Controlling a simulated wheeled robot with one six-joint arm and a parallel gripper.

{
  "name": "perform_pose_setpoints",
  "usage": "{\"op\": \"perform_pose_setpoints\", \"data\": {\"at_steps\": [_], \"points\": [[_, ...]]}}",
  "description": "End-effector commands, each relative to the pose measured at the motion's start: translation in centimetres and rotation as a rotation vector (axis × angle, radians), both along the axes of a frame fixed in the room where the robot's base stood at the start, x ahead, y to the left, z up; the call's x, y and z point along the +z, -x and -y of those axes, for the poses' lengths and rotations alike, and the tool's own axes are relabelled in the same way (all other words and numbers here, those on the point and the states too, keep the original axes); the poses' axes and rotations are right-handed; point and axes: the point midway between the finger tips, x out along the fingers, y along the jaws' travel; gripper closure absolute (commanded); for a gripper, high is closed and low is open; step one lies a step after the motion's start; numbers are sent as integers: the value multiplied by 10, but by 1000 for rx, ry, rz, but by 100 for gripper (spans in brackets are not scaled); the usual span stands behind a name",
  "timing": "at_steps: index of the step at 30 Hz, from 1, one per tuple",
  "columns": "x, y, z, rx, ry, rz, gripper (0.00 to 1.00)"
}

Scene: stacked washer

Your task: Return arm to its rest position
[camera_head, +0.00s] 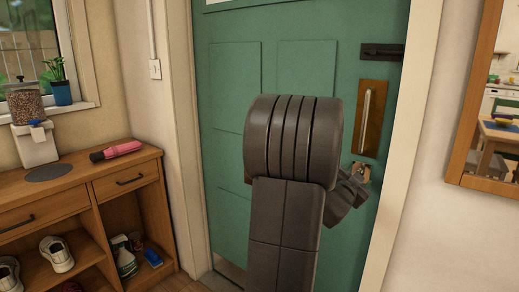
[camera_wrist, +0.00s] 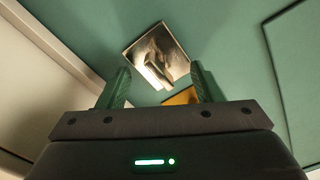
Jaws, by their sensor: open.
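My arm (camera_head: 290,150) reaches up in front of the green door (camera_head: 228,150) and covers much of its middle. My gripper (camera_wrist: 160,86) shows in the wrist view with its two dark green fingers apart and nothing held between them. Beyond the fingertips, a square metal plate with a small raised turn piece (camera_wrist: 157,56) sits on the door. Whether a finger touches the plate cannot be told. In the head view the wrist end is by a small lock plate (camera_head: 361,171), and the fingers are mostly hidden.
A door pull on a brass plate (camera_head: 370,118) and a dark bolt (camera_head: 382,51) are above the lock. A wooden shelf unit (camera_head: 75,185) with a pink bottle (camera_head: 117,151), a dispenser (camera_head: 35,140) and shoes stands left. A framed mirror (camera_head: 472,110) hangs right.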

Motion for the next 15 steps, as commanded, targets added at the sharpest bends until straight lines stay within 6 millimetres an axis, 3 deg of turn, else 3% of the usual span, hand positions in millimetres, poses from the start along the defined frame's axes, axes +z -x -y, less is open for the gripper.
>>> {"op": "perform_pose_setpoints", "data": {"at_steps": [15], "points": [[4,-1,-1,1,340,-260,40]]}}
